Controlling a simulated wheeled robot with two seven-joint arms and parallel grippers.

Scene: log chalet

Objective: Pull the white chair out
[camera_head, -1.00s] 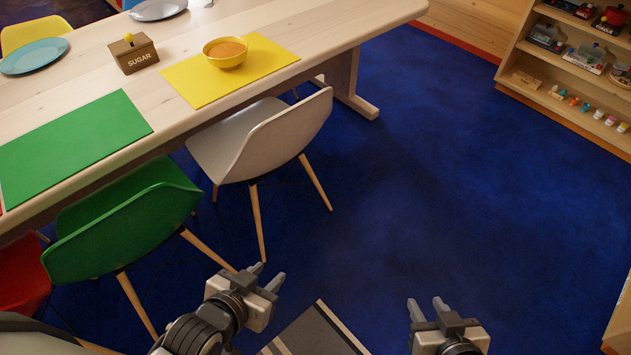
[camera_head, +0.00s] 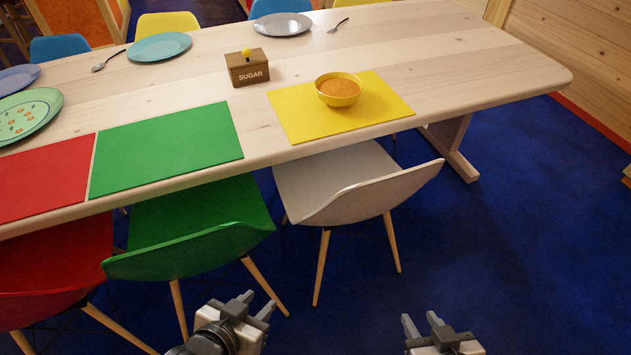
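The white chair (camera_head: 371,196) stands at the near side of the wooden table (camera_head: 497,62), its seat front under the table edge and its backrest toward me. It is in front of the yellow placemat (camera_head: 380,104). My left gripper (camera_head: 256,304) is open and empty, low in the picture, nearer to me than the chair and apart from it. My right gripper (camera_head: 422,322) is also open and empty at the bottom, right of the left one, over the blue floor. Neither touches the chair.
A green chair (camera_head: 190,235) stands close on the left of the white one, with a red chair (camera_head: 50,270) beyond it. A yellow bowl (camera_head: 340,92) and a sugar box (camera_head: 247,70) stand on the table. The blue floor (camera_head: 530,250) on the right is clear.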

